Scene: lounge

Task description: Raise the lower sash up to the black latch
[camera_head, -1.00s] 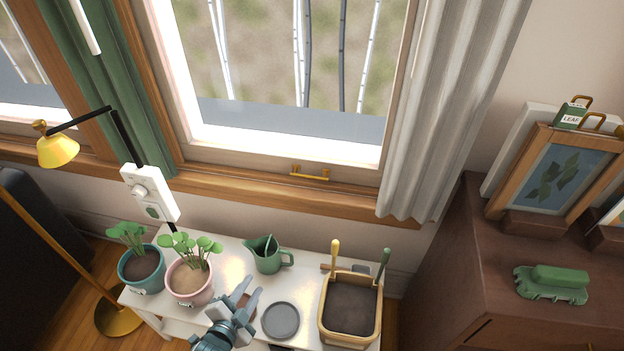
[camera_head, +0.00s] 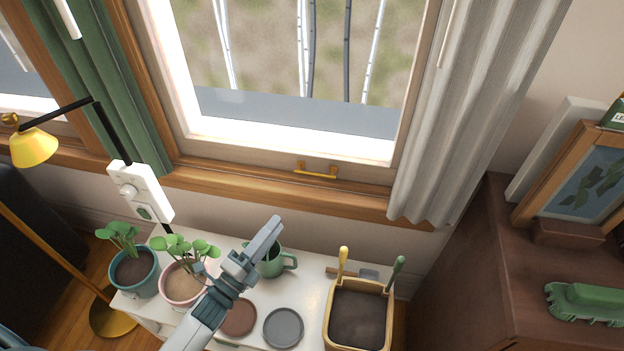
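The lower sash (camera_head: 250,158) is a pale wooden frame around a large pane. Its bottom rail sits low, against the brown wooden sill. A brass pull handle (camera_head: 317,172) is fixed to the middle of that rail. I cannot see the black latch, and the sash's top is outside the picture. My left gripper (camera_head: 238,245) is below and left of the handle, above the white table and apart from the sash. Its grey fingers look spread and empty; one overlaps the green jug, the other is near the pink pot's plant. My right gripper is not in view.
The white table (camera_head: 305,290) holds a teal pot (camera_head: 134,272), a pink pot (camera_head: 182,284), a green jug (camera_head: 274,262), saucers and a soil planter (camera_head: 358,318). A grey curtain (camera_head: 480,100) hangs right. A yellow lamp (camera_head: 34,146) stands left. Space before the handle is clear.

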